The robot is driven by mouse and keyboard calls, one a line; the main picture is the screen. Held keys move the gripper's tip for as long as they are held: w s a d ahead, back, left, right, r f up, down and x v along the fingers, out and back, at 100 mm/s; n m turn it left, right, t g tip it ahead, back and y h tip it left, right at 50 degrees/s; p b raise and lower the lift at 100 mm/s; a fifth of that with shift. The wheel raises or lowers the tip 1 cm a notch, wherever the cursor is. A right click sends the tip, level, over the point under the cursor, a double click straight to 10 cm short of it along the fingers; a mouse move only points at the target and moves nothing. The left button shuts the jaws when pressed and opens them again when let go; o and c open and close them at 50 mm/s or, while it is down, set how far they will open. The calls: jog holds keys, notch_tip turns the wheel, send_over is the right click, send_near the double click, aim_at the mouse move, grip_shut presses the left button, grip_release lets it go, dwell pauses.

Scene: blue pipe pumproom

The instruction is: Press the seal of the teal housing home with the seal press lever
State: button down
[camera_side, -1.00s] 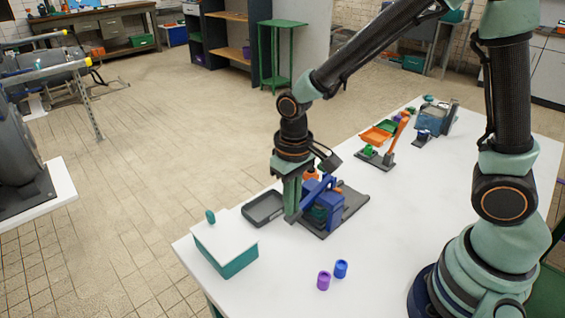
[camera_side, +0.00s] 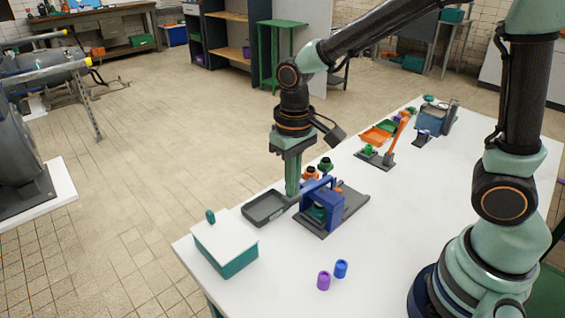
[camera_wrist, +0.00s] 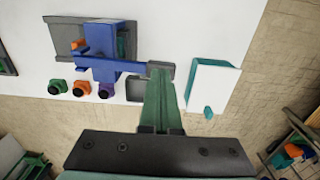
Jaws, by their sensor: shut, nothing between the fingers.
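The seal press (camera_side: 332,207) is a blue frame on a dark grey base on the white table. Its blue lever (camera_wrist: 128,67) reaches out to a dark grey end in the wrist view. A teal part, apparently the teal housing (camera_side: 317,212), sits inside the press frame, partly hidden by the frame and lever. I cannot see how deep its seal sits. My gripper (camera_side: 292,194) is shut and empty, pointing down at the outer end of the lever. In the wrist view its green fingertips (camera_wrist: 160,75) overlap that end; whether they touch it is unclear.
Orange (camera_side: 309,173) and green (camera_side: 326,164) black-topped housings stand behind the press. A grey tray (camera_side: 262,209) and a teal, white-lidded box (camera_side: 226,252) lie left. Purple (camera_side: 323,281) and blue (camera_side: 341,269) cups stand in front. An orange-levered fixture (camera_side: 388,150) stands farther back.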

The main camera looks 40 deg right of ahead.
notch_tip(320, 180, up, 7)
dwell(0.7)
jog(key=shift+d, duration=0.1)
jog(key=s+d+r+t, duration=0.4)
jog(key=s+d+t, duration=0.1)
jog(key=d, duration=0.4)
jog(key=shift+s+t, duration=0.25)
jog(key=shift+t, duration=0.05)
